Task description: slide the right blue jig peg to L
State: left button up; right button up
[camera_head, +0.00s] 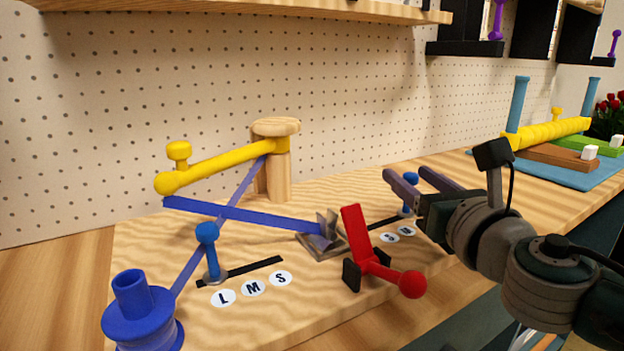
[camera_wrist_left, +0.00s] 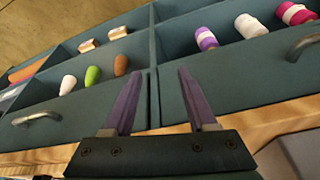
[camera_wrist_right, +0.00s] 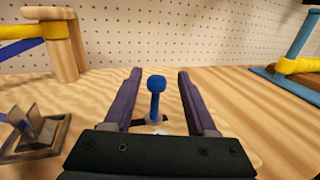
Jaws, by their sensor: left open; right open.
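The right blue jig peg (camera_head: 410,181) stands upright in a short dark slot, beside round labels (camera_head: 390,238); the label nearest the peg is partly covered by my gripper. My right gripper (camera_head: 412,184) is open, with its fingers reaching toward this peg. In the right wrist view the peg (camera_wrist_right: 156,90) shows between the open fingers (camera_wrist_right: 157,82), with no finger seen touching it. The left blue peg (camera_head: 207,238) stands at the L end of its own slot, by labels L, M and S. My left gripper (camera_wrist_left: 155,90) is open and empty over drawers, out of the head view.
A red lever (camera_head: 362,240) with a ball end stands left of my right gripper. A metal V-shaped holder (camera_head: 324,238), blue bars (camera_head: 240,214) and a yellow arm (camera_head: 225,166) lie further left. A blue mat (camera_head: 590,172) is at right.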

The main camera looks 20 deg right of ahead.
jog(key=v, duration=0.9)
jog(key=shift+s, duration=0.3)
